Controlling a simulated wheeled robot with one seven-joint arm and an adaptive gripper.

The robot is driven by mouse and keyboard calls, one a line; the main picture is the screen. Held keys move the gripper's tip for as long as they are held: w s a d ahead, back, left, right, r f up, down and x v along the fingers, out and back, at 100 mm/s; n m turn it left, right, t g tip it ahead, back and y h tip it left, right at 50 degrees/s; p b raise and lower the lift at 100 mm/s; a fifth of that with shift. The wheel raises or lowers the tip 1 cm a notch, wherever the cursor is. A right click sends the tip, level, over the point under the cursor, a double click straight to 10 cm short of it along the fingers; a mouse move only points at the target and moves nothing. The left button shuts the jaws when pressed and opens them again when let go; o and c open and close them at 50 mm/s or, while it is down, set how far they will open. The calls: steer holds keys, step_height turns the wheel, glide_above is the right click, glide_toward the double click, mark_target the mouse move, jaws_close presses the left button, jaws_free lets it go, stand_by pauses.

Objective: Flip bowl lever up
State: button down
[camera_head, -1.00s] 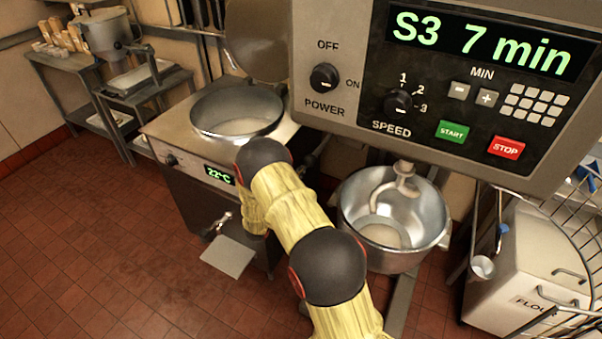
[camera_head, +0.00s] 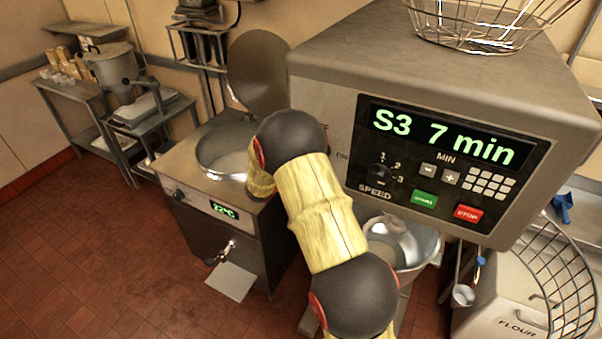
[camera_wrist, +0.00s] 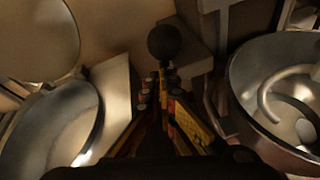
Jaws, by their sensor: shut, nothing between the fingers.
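The bowl lever (camera_wrist: 165,43) shows in the wrist view as a dark round knob on a short stem, straight ahead of my fingertips. My gripper (camera_wrist: 164,88) is shut and empty, pointing at the stem just below the knob; I cannot tell whether it touches. The steel mixer bowl (camera_wrist: 240,75) with a curved dough hook is on the right of the wrist view. In the head view the mixer bowl (camera_head: 428,252) is partly hidden by my arm and the mixer head. My gripper and the lever are hidden there.
The mixer head (camera_head: 330,110) overhangs the bowl, with a wire basket (camera_head: 480,20) on top. A kettle (camera_head: 215,160) with a raised lid stands left of my arm. A flour bin (camera_head: 510,300) is at right. The floor at left is clear.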

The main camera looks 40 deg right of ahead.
steer(key=shift+w+d+r+p, duration=0.15)
steer(key=shift+d+r, duration=0.2)
steer(key=shift+r, duration=0.3)
steer(key=shift+w+d+r+p, duration=0.2)
steer(key=shift+d+r, duration=0.2)
steer(key=shift+r, duration=0.25)
steer(key=shift+w+d+r+p, duration=0.15)
steer(key=shift+d+r, duration=0.2)
steer(key=shift+r, duration=0.3)
steer(key=shift+f, duration=0.1)
steer(key=a+f+b+v, duration=0.1)
steer(key=f+b+v, duration=0.1)
steer(key=v, duration=0.9)
steer(key=shift+w+a+b, duration=0.25)
steer(key=shift+a+b, duration=0.05)
steer(key=shift+b, duration=0.1)
steer(key=shift+f, duration=0.15)
